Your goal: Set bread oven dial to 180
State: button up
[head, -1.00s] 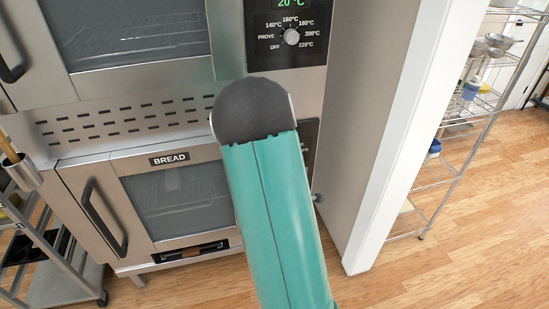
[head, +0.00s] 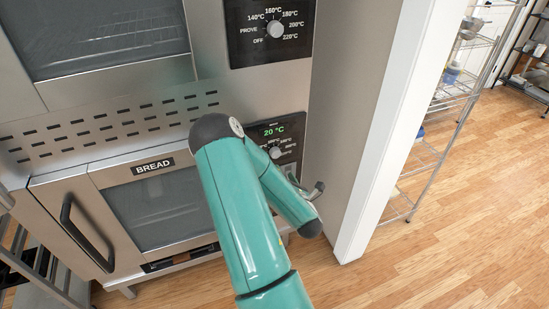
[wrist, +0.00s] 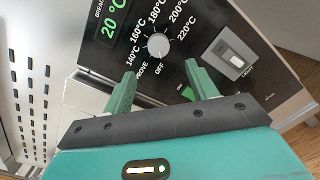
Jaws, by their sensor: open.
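The bread oven, with its BREAD label (head: 153,167), is the lower oven in the head view. Its black control panel (head: 284,130) is partly behind my arm. The display reads 20 °C. The round grey dial (wrist: 158,46) shows in the wrist view, ringed by marks from OFF through PROVE and 140 to 220 °C; its pointer seems to face OFF. The dial also shows in the head view (head: 275,153). My gripper (wrist: 160,72) is open and empty, its green fingers just short of the dial and spread either side of it.
A rocker switch (wrist: 234,54) sits right of the dial on the panel. An upper oven has a similar dial (head: 275,29). The oven door handle (head: 85,230) is at left. A white wall edge (head: 385,140) stands right of the oven, with wire shelves beyond.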

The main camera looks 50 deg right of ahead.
aim_at(276, 155)
jog(key=x, duration=0.9)
jog(key=shift+w, duration=0.15)
jog(key=c, duration=1)
